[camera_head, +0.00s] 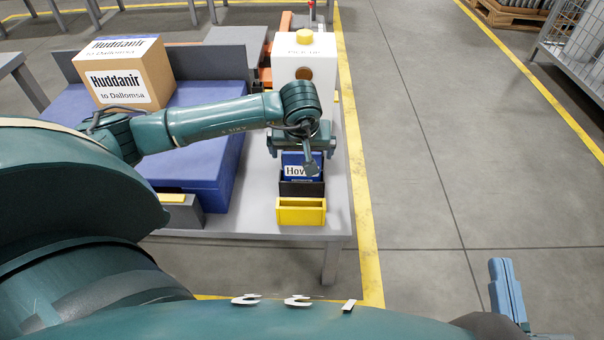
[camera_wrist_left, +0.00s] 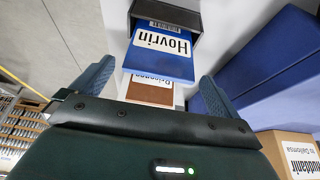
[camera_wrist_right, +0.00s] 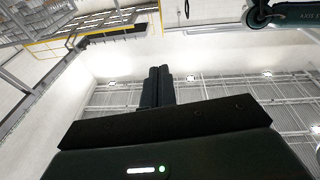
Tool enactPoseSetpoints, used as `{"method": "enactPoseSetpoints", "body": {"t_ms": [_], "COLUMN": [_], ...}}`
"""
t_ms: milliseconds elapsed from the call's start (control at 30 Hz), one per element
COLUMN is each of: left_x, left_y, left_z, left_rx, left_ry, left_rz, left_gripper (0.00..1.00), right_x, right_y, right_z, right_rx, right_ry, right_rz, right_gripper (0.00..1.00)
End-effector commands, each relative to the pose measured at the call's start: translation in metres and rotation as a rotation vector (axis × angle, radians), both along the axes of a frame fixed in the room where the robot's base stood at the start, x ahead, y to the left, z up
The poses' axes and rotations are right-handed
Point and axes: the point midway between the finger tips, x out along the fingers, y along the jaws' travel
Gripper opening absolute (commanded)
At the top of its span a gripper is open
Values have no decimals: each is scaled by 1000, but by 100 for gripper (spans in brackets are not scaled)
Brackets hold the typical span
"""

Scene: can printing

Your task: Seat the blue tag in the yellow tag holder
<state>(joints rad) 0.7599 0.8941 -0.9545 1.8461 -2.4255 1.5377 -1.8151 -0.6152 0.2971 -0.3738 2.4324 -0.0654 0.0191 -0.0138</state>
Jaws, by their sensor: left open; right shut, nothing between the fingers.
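The blue tag (camera_head: 293,160), with a white label reading "Hovrin" in the left wrist view (camera_wrist_left: 160,65), stands in a black holder (camera_head: 301,189). The empty-looking yellow tag holder (camera_head: 301,212) is just in front of it, nearer to me. My left gripper (camera_head: 304,150) is above and behind the tag in the head view, partly covering it. It is open, and in the left wrist view its fingers (camera_wrist_left: 152,84) are spread wider than the tag, with nothing gripped. My right gripper (camera_head: 507,290) is shut and empty, far right of the table, pointing up.
A brown tag-like piece with a white label (camera_wrist_left: 150,90) is beyond the blue tag. A cardboard box (camera_head: 150,75) sits on a blue platform (camera_head: 205,135) at left. Floor right of the table (camera_head: 338,225) is clear.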

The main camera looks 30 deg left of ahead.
Motion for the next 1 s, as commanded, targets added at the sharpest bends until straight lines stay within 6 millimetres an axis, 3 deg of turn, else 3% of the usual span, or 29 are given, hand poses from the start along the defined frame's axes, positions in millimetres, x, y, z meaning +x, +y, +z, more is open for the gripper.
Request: {"method": "enactPoseSetpoints", "body": {"t_ms": [33, 200, 533, 1000], "left_x": [2, 11, 14, 14], "left_y": [1, 6, 8, 8], "left_z": [-13, -35, -40, -40], "left_rx": [0, 0, 0, 0], "left_ry": [3, 2, 2, 1], "left_rz": [2, 0, 0, 0], "left_gripper": [100, 100, 100, 62], "right_x": [0, 0, 3, 2], "right_y": [1, 2, 2, 2], "right_z": [-5, -7, 14, 7], "right_rx": [10, 37, 36, 35], "right_ry": [-2, -4, -77, -57], "right_rz": [4, 16, 30, 28], "right_gripper": [0, 0, 0, 0]}}
